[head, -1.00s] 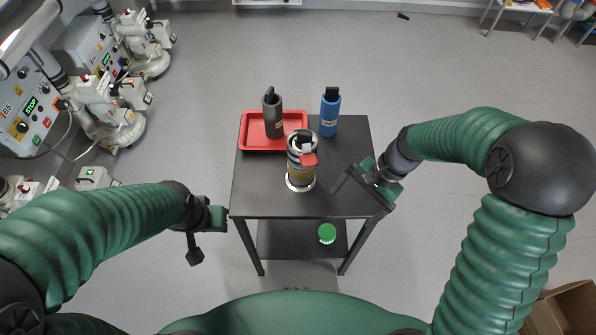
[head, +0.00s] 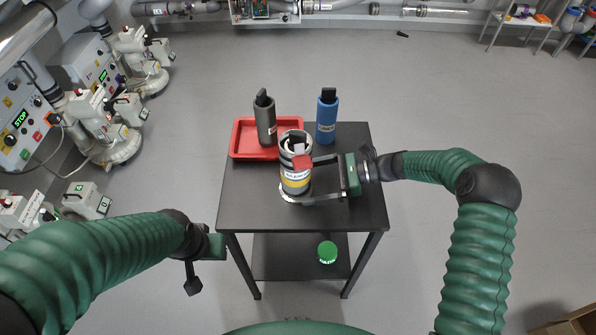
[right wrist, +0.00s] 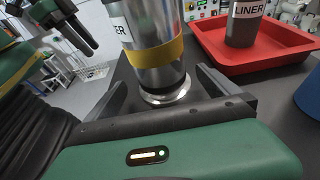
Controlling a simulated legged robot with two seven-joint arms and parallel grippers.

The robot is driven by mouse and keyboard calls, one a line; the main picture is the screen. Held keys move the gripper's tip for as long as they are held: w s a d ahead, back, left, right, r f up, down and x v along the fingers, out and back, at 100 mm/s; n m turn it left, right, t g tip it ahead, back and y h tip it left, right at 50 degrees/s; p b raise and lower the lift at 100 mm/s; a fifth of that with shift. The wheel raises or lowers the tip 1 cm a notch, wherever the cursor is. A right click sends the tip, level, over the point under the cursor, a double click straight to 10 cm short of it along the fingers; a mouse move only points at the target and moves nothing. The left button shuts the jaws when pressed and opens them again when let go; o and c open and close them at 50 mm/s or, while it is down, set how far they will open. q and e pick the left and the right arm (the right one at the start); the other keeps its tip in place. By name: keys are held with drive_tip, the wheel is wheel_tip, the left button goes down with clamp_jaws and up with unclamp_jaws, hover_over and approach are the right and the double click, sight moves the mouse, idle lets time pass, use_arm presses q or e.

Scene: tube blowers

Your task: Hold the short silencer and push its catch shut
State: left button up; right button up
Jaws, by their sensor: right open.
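The silencer, taken to be the metallic cylinder (head: 296,178) with a yellow band and white label, stands upright on a pale round base (head: 287,196) on the dark table. Its red catch (head: 302,162) shows at the top, right side, in the head view; whether it is fully closed I cannot tell. My right gripper (head: 311,181) is open, its fingers reaching in from the right on either side of the cylinder. In the right wrist view the cylinder (right wrist: 155,60) stands between the fingers, not visibly clamped. My left gripper (head: 205,252) hangs left of the table, away from the silencer; its opening is unclear.
A red tray (head: 240,153) holding a dark grey bottle (head: 265,122) lies behind the silencer. A blue bottle (head: 327,118) stands at the back right. A green round item (head: 327,252) lies on the lower shelf. The table's front (head: 260,217) is clear.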

sight(300, 184)
drive_tip(key=shift+x, duration=1.1)
drive_tip(key=shift+a+f, duration=0.1)
drive_tip(key=shift+a, duration=0.55)
drive_tip(key=shift+c, duration=0.4)
